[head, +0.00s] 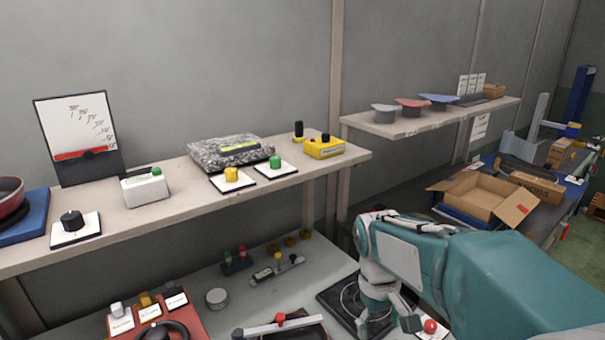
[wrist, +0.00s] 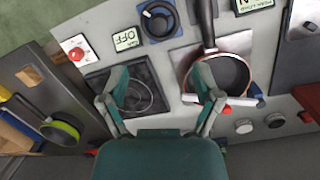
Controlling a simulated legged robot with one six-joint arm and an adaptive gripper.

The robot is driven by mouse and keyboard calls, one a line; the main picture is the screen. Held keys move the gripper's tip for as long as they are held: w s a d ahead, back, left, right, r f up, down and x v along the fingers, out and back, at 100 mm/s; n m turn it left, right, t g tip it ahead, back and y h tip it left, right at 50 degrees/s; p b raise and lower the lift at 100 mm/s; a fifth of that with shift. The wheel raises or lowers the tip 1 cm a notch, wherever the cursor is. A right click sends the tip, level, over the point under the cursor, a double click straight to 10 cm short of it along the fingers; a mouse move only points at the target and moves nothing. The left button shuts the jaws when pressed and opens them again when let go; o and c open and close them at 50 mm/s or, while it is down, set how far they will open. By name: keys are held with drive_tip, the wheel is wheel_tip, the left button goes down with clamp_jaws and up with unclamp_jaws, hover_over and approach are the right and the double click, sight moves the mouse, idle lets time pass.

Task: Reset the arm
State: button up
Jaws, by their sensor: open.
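My arm reaches in from the right in the head view, bent downward. My gripper (head: 378,318) hangs above a black plate with a round ring (head: 338,302) on the lower table. In the wrist view my gripper (wrist: 162,82) is open, its two green fingers apart with nothing between them. The left finger overlaps the black plate (wrist: 148,100). The right finger overlaps a dark pan (wrist: 228,74) with a black handle, which lies on a square pad. The fingers' exact height above the table cannot be told.
A red button (head: 430,326) sits near my gripper. A black dial (wrist: 158,20) lies on the table. The upper shelf (head: 110,228) holds knobs and boxes. An open cardboard box (head: 478,196) stands at right. A green-rimmed pan (wrist: 60,130) is at the wrist view's left.

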drive_tip(key=s+r+m+t, duration=0.2)
drive_tip(key=s+r+t, duration=0.1)
drive_tip(key=s, duration=0.3)
drive_tip(key=s+d+r+m+t+y, duration=0.1)
drive_tip(key=s+r+m+t, duration=0.1)
drive_tip(key=s, duration=0.5)
drive_tip(key=shift+s+r+t, duration=0.3)
drive_tip(key=shift+r+t, duration=0.2)
drive_tip(key=shift+t, duration=0.5)
drive_tip(key=shift+d, duration=0.1)
idle(3.1)
